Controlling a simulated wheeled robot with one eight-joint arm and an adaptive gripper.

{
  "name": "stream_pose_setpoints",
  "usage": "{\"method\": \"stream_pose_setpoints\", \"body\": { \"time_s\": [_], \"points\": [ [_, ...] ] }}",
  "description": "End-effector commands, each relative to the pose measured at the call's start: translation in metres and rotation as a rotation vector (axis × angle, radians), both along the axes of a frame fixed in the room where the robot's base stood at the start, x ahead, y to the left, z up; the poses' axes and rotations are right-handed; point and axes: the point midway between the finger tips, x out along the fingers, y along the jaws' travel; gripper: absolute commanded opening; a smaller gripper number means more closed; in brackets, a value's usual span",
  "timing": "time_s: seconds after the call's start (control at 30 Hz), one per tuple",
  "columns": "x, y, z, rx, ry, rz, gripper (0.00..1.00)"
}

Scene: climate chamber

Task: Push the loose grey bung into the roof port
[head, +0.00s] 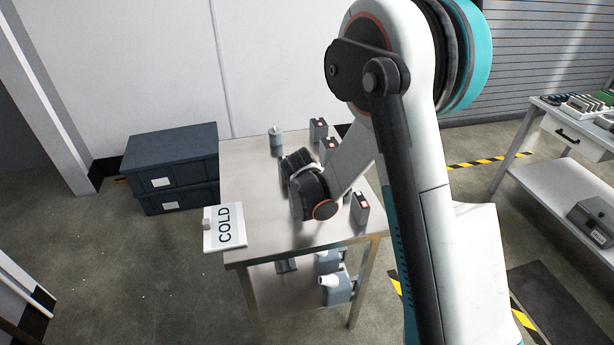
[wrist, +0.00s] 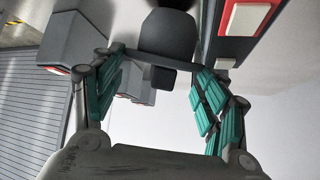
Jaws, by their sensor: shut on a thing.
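My gripper (head: 291,166) is low over the steel table in the head view, at the end of my bent arm. In the wrist view its teal-padded fingers (wrist: 155,72) are spread around a dark grey bung (wrist: 168,36) and shut on it. The bung's rounded body points away from my palm, and a small dark block sits on its near side. In the head view my gripper and wrist hide the bung. I cannot make out the roof port in either view.
Dark crates (head: 170,160) stand left. A white bench (head: 560,150) stands right. The table's left part is clear.

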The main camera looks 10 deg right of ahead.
Motion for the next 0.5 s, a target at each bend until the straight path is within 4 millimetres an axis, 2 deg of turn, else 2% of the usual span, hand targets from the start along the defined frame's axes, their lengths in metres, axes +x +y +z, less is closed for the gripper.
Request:
{"method": "stream_pose_setpoints", "body": {
  "time_s": [0.13,0.17,0.23,0.5],
  "points": [
    [0.0001,0.0000,-0.0032,0.000,0.000,0.000,0.36],
    [0.0001,0.0000,-0.0028,0.000,0.000,0.000,0.72],
    [0.0001,0.0000,-0.0022,0.000,0.000,0.000,0.88],
    [0.0001,-0.0001,-0.0020,0.000,0.000,0.000,0.88]
  ]
}}
